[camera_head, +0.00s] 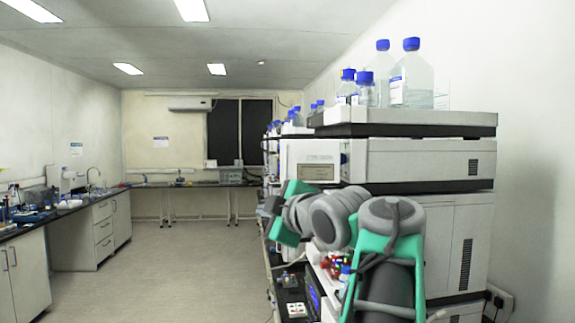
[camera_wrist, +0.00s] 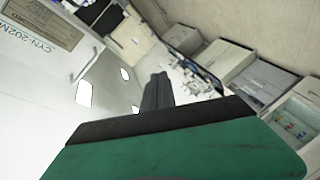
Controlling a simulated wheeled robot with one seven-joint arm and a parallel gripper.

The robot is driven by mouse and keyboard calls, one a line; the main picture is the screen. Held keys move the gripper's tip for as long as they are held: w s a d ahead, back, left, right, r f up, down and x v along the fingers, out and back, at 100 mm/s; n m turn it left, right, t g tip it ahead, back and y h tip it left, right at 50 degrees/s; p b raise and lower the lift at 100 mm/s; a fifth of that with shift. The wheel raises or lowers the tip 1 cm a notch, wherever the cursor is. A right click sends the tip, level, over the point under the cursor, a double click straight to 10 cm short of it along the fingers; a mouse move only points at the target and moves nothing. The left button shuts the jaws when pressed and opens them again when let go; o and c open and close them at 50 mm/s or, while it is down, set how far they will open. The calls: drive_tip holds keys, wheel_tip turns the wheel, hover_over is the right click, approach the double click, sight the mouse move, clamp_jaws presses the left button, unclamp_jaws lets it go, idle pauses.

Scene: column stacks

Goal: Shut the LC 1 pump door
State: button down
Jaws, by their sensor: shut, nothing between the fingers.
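A white panel (camera_head: 297,160) with a small label stands out from the front of the near instrument stack, at pump-module height. It looks like the pump door standing open, though I cannot read "LC 1" on it. In the wrist view a white labelled panel (camera_wrist: 45,110) fills the left side, close to my gripper. My gripper (camera_head: 268,206) is just below and left of the door in the head view, partly hidden by my own wrist. In the wrist view its dark fingers (camera_wrist: 157,92) are together and empty. I cannot tell whether they touch the panel.
Blue-capped bottles (camera_head: 411,75) stand in a tray (camera_head: 400,130) on top of the stack. Small vials (camera_head: 333,265) sit lower down beside my arm. More stacks run behind along the right side. The aisle floor (camera_head: 180,265) to the left is clear.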

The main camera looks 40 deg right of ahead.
drive_tip(key=s+d+r+n+t+h, duration=0.1)
drive_tip(key=s+d+r+n, duration=0.15)
drive_tip(key=s+r, duration=0.2)
drive_tip(key=s+d+r+n+t, duration=0.1)
drive_tip(key=s+d+r+n, duration=0.15)
drive_tip(key=s+r, duration=0.2)
drive_tip(key=p, duration=0.6)
approach(289, 163)
drive_tip(key=w+a, duration=0.2)
drive_tip(key=w, duration=0.3)
drive_tip(key=shift+w+r, duration=0.1)
drive_tip(key=shift+r, duration=0.2)
drive_tip(key=shift+w+g+h+b, duration=0.3)
drive_tip(key=shift+h+b, duration=0.1)
drive_tip(key=shift+b, duration=0.15)
